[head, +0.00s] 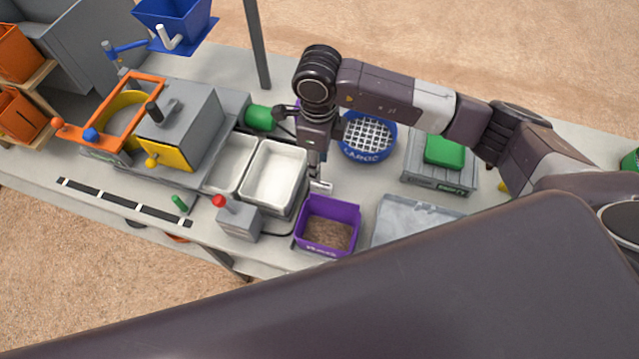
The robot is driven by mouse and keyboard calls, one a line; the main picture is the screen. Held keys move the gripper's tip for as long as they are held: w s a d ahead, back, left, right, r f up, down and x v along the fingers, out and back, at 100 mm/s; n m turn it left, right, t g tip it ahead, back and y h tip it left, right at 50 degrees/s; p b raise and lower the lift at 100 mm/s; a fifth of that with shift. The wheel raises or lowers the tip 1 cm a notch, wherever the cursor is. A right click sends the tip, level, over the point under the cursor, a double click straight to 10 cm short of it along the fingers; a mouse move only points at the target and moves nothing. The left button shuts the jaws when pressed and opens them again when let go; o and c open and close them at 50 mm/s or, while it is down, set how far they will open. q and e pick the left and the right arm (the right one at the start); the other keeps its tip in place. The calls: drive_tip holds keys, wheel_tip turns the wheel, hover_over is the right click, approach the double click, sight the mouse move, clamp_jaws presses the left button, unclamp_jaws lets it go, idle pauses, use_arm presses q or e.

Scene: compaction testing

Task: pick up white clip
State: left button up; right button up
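My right arm comes in from the right, and its gripper (319,178) points down in the middle of the table, between the white-lined trays and the blue sieve. Its fingers are small and partly hidden, so I cannot tell whether they are open or shut. A small pale piece shows at the fingertips, just above the purple bin; I cannot tell whether it is a clip or part of the gripper. A white bent piece (169,38) shows on the front of the blue hopper (183,17) at the upper left. I cannot identify the white clip for certain. My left gripper is not in view.
A purple bin (345,215) with brown soil stands below the gripper. White trays (275,172) and a grey box with a red knob (239,221) are left of it. The blue sieve (369,153) and a grey crate (440,178) stand right. A grey post (257,45) rises behind.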

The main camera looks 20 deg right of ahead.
sight(321, 184)
drive_tip(key=shift+s+f, duration=0.35)
drive_tip(key=shift+f, duration=0.3)
wheel_tip(321, 184, down, 7)
drive_tip(key=p, duration=0.3)
drive_tip(key=shift+s+d+r, duration=0.1)
drive_tip(key=shift+s+d, duration=0.05)
drive_tip(key=shift+f, duration=0.4)
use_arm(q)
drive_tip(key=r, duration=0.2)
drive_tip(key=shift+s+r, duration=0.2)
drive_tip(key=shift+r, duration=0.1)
use_arm(e)
drive_tip(key=shift+c, duration=0.6)
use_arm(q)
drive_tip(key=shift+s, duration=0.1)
use_arm(e)
clamp_jaws()
